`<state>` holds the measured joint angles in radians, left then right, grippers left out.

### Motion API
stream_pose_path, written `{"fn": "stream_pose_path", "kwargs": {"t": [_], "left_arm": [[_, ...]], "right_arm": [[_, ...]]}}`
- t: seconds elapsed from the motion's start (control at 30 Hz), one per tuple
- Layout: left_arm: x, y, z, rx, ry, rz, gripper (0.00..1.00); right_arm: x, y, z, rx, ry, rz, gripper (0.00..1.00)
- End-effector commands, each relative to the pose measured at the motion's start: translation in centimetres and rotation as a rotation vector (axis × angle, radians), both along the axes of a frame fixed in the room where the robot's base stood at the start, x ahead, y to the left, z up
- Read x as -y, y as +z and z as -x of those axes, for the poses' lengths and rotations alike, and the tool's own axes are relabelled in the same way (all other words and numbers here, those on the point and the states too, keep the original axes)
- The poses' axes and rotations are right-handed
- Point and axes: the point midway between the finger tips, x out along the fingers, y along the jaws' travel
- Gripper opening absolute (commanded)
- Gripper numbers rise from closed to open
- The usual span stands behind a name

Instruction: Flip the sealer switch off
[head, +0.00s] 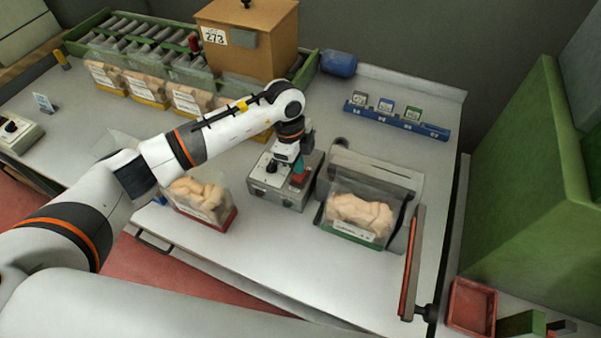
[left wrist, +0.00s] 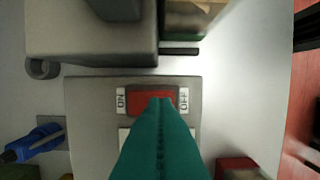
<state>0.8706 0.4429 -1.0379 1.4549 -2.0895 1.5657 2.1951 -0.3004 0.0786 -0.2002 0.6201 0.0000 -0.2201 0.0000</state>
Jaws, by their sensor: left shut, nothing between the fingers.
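The sealer's grey control box (head: 262,189) stands on the table under my left gripper (head: 298,180). In the left wrist view the box top (left wrist: 85,105) carries a red rocker switch (left wrist: 140,97) between an ON label (left wrist: 122,100) and an OFF label (left wrist: 183,99). My left gripper (left wrist: 160,100) has teal fingers, shut and empty, with the tips over the red switch, a little toward its OFF side. I cannot tell whether they touch it or which way it is tipped. The sealer body (head: 380,172) stands right of the box. My right gripper is not in view.
A red-based bag (head: 200,198) stands left of the box. Behind are more bags, a cardboard box (head: 260,40) and a blue rack (head: 395,120).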

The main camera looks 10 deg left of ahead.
Motion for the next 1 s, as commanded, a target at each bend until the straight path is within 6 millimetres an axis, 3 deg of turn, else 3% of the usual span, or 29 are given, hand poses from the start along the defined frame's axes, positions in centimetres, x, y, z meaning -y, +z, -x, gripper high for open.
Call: {"fn": "stream_pose_path", "kwargs": {"t": [1.0], "left_arm": [[0.0, -1.5, 0.0, 0.000, 0.000, 0.000, 0.00]], "right_arm": [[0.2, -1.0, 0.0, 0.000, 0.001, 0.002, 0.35]]}}
